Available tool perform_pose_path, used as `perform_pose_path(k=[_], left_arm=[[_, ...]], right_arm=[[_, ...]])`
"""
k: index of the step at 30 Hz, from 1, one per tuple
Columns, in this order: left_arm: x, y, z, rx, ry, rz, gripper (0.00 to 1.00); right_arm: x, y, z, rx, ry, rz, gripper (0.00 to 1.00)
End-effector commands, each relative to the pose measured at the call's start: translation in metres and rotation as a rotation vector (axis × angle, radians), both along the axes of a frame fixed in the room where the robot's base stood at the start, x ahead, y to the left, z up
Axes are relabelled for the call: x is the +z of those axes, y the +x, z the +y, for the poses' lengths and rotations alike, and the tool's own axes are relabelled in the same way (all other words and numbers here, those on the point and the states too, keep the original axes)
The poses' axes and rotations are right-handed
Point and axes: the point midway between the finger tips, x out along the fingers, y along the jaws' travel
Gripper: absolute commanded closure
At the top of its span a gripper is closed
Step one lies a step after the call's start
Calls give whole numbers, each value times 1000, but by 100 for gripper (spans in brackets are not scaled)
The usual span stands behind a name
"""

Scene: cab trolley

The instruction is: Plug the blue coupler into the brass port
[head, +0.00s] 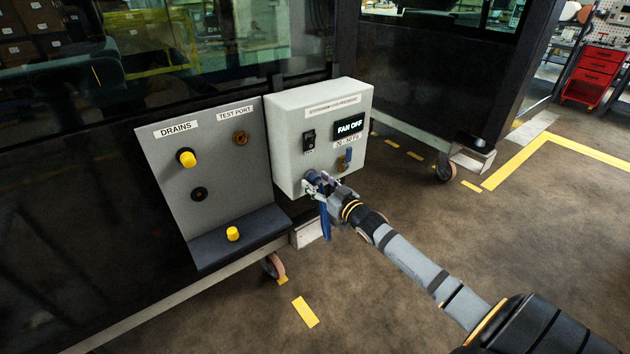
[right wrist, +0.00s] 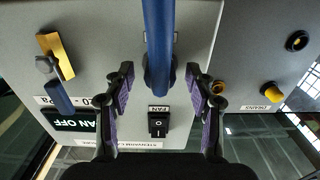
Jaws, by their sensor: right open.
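The brass port (head: 240,137) is in the grey panel under the TEST PORT label, left of the grey control box. The blue coupler (head: 312,176) is at the lower left of the box front, with a blue hose (head: 325,222) hanging below it. My right gripper (head: 319,184) is at the coupler and partly hides it. In the right wrist view the blue coupler (right wrist: 159,80) and hose lie between the two open fingers (right wrist: 160,92), with a gap on each side. My left gripper is not in view.
The box (head: 290,130) carries a black switch (head: 309,140), a FAN OFF display (head: 349,127) and a brass valve with a blue handle (head: 345,160). The panel has yellow caps (head: 187,158) and a dark port (head: 199,194). A ledge (head: 240,238) juts out below. Floor at right is clear.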

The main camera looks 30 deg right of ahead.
Motion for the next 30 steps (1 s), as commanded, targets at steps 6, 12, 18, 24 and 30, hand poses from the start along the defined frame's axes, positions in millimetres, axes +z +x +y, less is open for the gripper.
perform_pose_path(k=[6,12,18,24,30], left_arm=[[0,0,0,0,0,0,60],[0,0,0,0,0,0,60],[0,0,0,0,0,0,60],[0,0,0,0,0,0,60],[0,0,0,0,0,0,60]], right_arm=[[0,0,0,0,0,0,44],[0,0,0,0,0,0,44],[0,0,0,0,0,0,72],[0,0,0,0,0,0,99],[0,0,0,0,-1,-1,100]])
